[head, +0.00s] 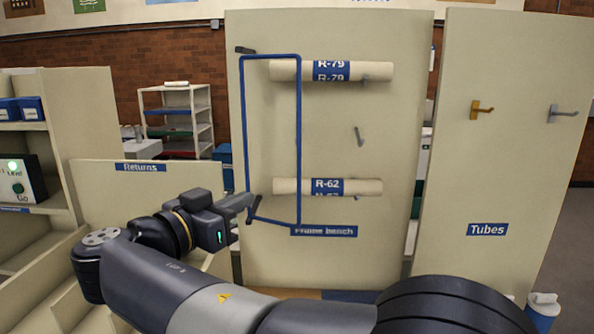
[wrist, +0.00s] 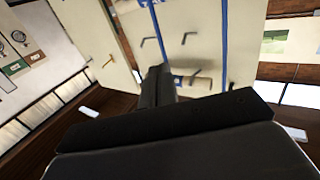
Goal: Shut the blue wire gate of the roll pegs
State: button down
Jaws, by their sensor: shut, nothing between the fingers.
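The blue wire gate (head: 299,140) is a tall thin rectangular frame at the left part of the cream peg panel (head: 330,255). It looks swung partly open. The rolls R-79 (head: 285,70) and R-62 (head: 290,187) lie level on the panel, their left ends overlapped by the gate in the head view. My gripper (head: 250,201) is shut and empty, by the gate's lower left corner; I cannot tell whether it touches. In the wrist view my gripper (wrist: 157,72) points at the panel, with blue gate bars (wrist: 225,45) beyond it.
A Tubes panel (head: 500,150) with two hooks stands right. A Returns bin (head: 120,185) and shelf with a Go button box (head: 20,180) are left.

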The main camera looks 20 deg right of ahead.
jog(key=p+x, duration=0.4)
jog(key=x, duration=0.9)
jog(key=shift+w+d, duration=0.25)
jog(key=shift+f, duration=0.1)
